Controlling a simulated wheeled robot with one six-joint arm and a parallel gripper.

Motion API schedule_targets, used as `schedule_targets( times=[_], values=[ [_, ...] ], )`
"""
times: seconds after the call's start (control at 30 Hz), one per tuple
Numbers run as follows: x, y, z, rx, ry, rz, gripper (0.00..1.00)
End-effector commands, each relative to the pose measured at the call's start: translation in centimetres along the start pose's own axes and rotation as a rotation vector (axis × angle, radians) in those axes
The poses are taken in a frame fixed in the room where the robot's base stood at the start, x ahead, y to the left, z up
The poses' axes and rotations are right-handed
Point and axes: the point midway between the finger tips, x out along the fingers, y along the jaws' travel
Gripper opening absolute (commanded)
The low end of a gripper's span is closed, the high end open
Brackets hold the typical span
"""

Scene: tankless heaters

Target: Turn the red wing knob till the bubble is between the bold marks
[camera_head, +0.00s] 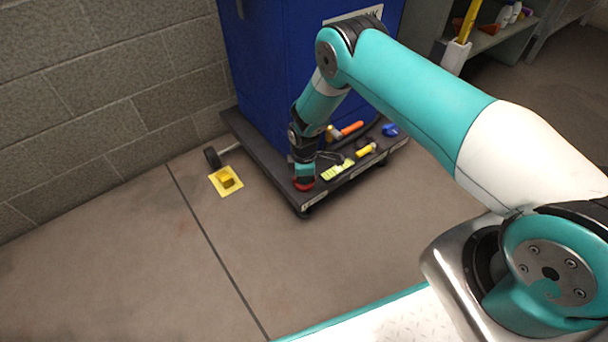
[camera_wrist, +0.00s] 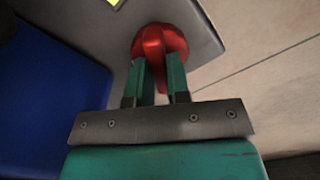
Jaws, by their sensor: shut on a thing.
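The red wing knob (camera_head: 303,184) sits at the front corner of the dark platform under the blue cabinet. In the wrist view the knob (camera_wrist: 160,42) shows as a round red body with a wing pointing toward my gripper. My gripper (camera_wrist: 160,78) is shut on that wing, one teal finger on each side. In the head view my gripper (camera_head: 304,172) points down onto the knob and covers part of it. A yellow-green strip (camera_head: 338,170), possibly the level with the bubble, lies on the platform right of the knob. The bubble and bold marks cannot be made out.
The blue cabinet (camera_head: 262,70) stands on the dark platform (camera_head: 325,187). An orange-handled tool (camera_head: 352,128), a yellow tool (camera_head: 366,150) and a blue item (camera_head: 390,130) lie on it. A yellow floor plate (camera_head: 226,181) is to the left. The floor in front is clear.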

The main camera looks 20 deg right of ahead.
Motion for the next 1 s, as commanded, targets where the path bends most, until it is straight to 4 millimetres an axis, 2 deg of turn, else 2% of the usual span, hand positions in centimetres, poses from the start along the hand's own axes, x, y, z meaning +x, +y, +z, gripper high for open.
schedule_targets(
  times=[0.6,0.63,0.7,0.73,1.0],
  values=[
    [0.08,-0.11,0.37,-0.034,-0.008,-0.005,0.00],
    [0.08,-0.11,0.37,-0.034,-0.008,-0.005,0.24],
    [0.07,-0.09,0.32,-0.034,-0.007,-0.004,0.40],
    [0.06,-0.08,0.29,-0.035,-0.007,-0.004,0.43],
    [-0.08,-0.04,0.02,-0.038,-0.003,-0.001,0.43]
  ],
)
